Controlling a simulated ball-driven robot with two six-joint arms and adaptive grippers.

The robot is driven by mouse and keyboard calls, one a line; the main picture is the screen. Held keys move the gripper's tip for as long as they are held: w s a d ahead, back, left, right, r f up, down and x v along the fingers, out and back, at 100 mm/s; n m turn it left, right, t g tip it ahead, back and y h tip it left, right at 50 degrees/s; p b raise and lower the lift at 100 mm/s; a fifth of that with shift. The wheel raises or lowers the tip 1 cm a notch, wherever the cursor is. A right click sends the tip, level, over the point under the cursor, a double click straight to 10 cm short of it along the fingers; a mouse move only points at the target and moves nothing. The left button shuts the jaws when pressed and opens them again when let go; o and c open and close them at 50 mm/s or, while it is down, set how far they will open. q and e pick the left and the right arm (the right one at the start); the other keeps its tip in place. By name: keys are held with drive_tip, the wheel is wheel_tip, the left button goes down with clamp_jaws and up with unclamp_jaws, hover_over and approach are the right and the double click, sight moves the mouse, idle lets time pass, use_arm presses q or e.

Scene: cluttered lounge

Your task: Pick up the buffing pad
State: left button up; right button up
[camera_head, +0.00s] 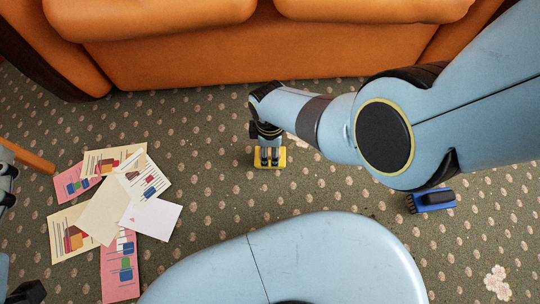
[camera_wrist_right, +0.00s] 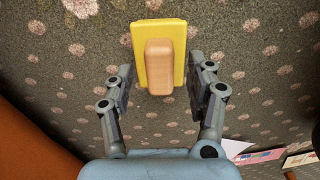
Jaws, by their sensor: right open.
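The buffing pad is a yellow block with a light wooden grip. It lies on the carpet under my right gripper in the head view (camera_head: 270,164), and its yellow top also shows in the right wrist view (camera_wrist_right: 146,38). My right gripper (camera_wrist_right: 160,78) is open, with one finger on each side of the wooden grip (camera_wrist_right: 159,66). A gap shows between the fingers and the grip. In the head view the right gripper (camera_head: 269,155) points down and covers part of the pad. Parts of my left gripper (camera_head: 8,186) show at the left edge, cut off.
A blue brush (camera_head: 432,200) with a dark grip lies on the carpet to the right, beneath my right arm. Scattered papers (camera_head: 118,205) lie at the left. An orange sofa (camera_head: 250,45) stands behind. Patterned carpet around the pad is clear.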

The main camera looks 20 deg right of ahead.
drive_tip(key=shift+f+b, duration=0.45)
drive_tip(key=shift+f, duration=0.25)
use_arm(q)
wheel_tip(320, 180, up, 8)
drive_tip(key=w+m+t+h, duration=0.1)
drive_tip(key=w+t, duration=0.1)
drive_tip(key=t, duration=0.1)
drive_tip(key=shift+w+d+f, duration=0.2)
drive_tip(key=shift+w+d, duration=0.05)
drive_tip(key=shift+d, duration=0.15)
use_arm(e)
clamp_jaws()
